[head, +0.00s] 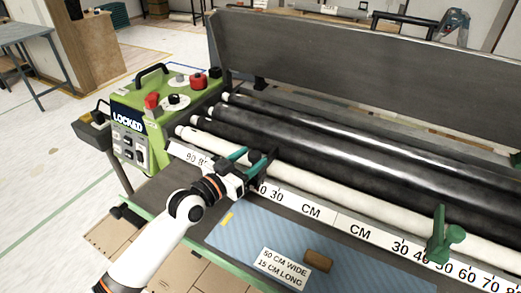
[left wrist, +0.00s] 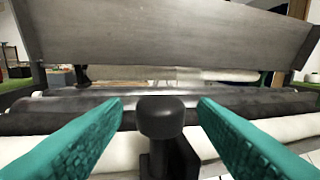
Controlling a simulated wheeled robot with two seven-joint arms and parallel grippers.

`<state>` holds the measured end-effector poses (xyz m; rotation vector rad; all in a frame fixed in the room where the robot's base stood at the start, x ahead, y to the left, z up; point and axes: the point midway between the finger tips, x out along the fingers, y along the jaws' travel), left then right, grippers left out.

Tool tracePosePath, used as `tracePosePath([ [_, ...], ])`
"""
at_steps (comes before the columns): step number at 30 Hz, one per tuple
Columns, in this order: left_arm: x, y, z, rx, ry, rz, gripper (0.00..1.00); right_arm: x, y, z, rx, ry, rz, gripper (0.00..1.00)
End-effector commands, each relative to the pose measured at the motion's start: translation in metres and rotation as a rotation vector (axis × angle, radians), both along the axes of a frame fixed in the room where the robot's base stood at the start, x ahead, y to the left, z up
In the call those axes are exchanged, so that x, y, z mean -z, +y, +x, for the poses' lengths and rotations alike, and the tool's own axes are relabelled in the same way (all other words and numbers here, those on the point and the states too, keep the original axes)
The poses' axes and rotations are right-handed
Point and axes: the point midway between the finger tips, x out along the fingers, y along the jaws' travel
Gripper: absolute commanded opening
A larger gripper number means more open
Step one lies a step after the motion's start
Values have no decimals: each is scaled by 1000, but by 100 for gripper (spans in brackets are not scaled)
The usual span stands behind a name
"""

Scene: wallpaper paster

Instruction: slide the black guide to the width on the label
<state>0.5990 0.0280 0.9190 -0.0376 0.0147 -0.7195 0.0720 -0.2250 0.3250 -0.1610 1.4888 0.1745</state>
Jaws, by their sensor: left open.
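The black guide (head: 263,162) sits on the white centimetre scale (head: 310,211), left of its middle. It hides the scale numbers between the 90 end and the 30 mark. My left gripper (head: 248,163) is open at the guide. In the left wrist view the guide's black knob (left wrist: 162,118) stands between the two teal fingers, with a gap on each side. The label (head: 282,266) reads 50 CM WIDE, 15 CM LONG. My right gripper is not in view.
A green guide (head: 440,240) stands on the right half of the scale. A brown block (head: 319,260) lies beside the label on the blue sheet (head: 240,236). Rollers (head: 350,145) lie behind the scale. A green control box (head: 145,125) marked LOCKED stands at the left.

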Motion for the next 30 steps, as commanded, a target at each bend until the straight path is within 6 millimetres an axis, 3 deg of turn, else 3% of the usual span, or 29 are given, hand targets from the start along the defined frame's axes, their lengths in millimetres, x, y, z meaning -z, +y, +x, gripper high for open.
tracePosePath([
  [7, 0, -24, 27, 1, 1, -2, 53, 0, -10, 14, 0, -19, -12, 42],
  [19, 0, -29, 32, 0, 0, 0, 53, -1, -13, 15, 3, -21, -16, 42],
  [29, 0, -28, 32, 0, 1, 1, 1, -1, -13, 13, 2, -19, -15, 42],
  [30, 0, -28, 32, 0, 1, 1, 0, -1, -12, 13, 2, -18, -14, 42],
])
